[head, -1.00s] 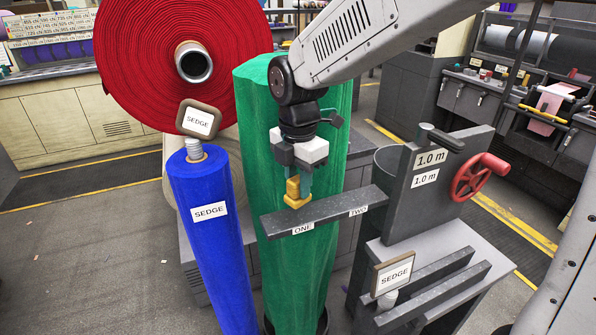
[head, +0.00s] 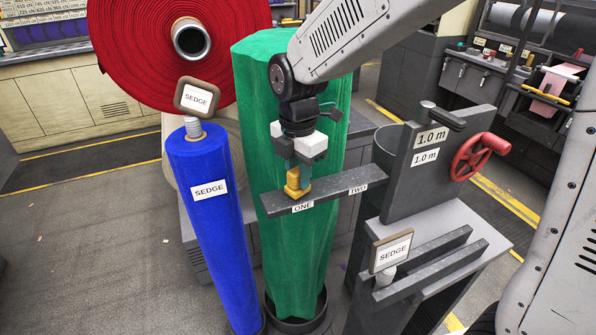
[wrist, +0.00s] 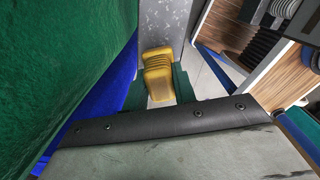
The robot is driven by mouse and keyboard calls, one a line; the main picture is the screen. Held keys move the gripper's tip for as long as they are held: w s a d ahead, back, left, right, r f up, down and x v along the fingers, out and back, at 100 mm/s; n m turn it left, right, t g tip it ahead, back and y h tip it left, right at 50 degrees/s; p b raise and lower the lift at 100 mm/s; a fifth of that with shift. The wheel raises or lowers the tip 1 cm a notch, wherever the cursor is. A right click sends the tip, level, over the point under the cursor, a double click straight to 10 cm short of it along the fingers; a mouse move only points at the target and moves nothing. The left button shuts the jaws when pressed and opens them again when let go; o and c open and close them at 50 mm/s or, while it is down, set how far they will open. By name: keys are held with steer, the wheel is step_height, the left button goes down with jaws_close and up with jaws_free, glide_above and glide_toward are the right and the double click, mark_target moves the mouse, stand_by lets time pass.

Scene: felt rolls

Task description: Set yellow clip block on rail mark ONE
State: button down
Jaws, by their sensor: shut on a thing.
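The yellow clip block (head: 293,184) is at the left part of the dark grey rail (head: 335,191), just above the label ONE (head: 303,207). The label TWO (head: 358,189) is farther right on the rail. My gripper (head: 303,178) is over the rail, shut on the block. The wrist view shows the ribbed yellow block (wrist: 158,75) against the speckled grey rail (wrist: 162,28). Whether the block's underside touches the rail is hard to tell.
A green felt roll (head: 265,120) stands behind the rail. A blue roll (head: 215,240) labelled SEDGE leans at left, with a red roll (head: 130,50) behind. At right is a grey stand with a red handwheel (head: 480,157) and a SEDGE sign (head: 391,251).

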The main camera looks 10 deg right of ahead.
mark_target(298, 169)
steer(key=shift+f, duration=0.35)
steer(key=c, duration=1.1)
jaws_free()
steer(key=shift+o, duration=0.2)
steer(key=shift+r, duration=3.85)
